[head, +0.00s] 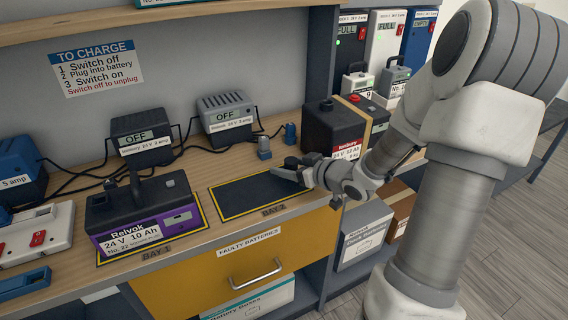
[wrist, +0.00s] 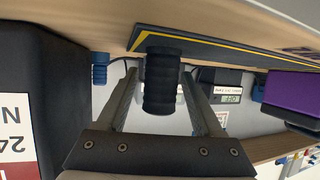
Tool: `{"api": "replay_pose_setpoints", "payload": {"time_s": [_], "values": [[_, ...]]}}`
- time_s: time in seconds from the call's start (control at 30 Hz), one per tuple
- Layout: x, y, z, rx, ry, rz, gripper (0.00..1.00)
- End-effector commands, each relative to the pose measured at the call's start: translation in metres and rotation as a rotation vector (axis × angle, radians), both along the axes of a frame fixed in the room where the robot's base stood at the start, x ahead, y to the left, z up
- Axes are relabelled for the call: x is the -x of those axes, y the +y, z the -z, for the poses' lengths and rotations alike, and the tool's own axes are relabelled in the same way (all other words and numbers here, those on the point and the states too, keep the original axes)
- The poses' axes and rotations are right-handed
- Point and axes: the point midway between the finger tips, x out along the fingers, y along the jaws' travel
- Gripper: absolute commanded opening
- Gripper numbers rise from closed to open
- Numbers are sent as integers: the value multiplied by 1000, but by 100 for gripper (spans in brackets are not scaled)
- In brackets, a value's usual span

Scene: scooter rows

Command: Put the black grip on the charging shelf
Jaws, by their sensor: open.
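The black grip (wrist: 162,80) is a short ribbed cylinder. In the wrist view it stands between the two open fingers of my gripper (wrist: 163,85), with a visible space on each side. One end of it meets the edge of the dark, yellow-edged mat of Bay 2 (wrist: 210,44). In the head view my gripper (head: 287,170) is low over the right end of that mat (head: 245,194), and the grip is hard to tell from the dark fingers. The wooden charging shelf (head: 235,229) carries the bays and chargers.
A purple Relvok battery (head: 143,215) fills Bay 1. A black and red battery (head: 333,128) stands close beside my gripper. Two chargers (head: 141,137) (head: 226,118) with cables stand at the back. The left part of the Bay 2 mat is clear.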

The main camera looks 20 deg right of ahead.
Motion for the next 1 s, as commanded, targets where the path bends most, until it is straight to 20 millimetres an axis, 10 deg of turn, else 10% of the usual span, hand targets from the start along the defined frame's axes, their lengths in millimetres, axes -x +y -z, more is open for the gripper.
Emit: {"api": "replay_pose_setpoints", "payload": {"time_s": [0.5, 1.0], "values": [[85, -26, -40, 0, 0, 1, 68], [91, -27, -40, 0, -1, -1, 68]]}}
